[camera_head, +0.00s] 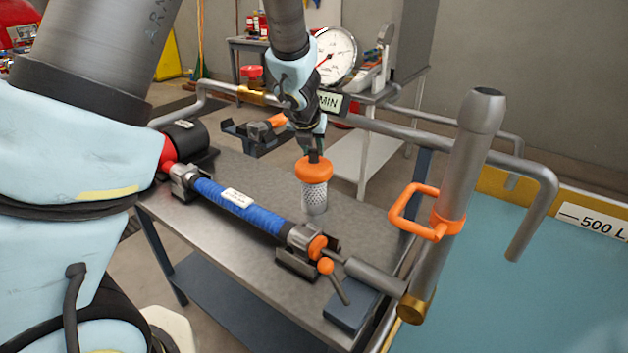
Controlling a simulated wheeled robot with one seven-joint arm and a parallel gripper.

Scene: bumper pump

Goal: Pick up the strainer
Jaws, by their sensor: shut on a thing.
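The strainer (315,185) has an orange cap on top and a perforated metal cylinder below. The fingertips are small and partly dark in this view.
A blue-sleeved pump body (240,208) lies across the table in front of the strainer. An orange-knobbed lever (335,280) is at its right end. A grey pipe with an orange handle (414,212) stands right. A round gauge (334,58) is behind my arm. A blue tank (510,270) is at right.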

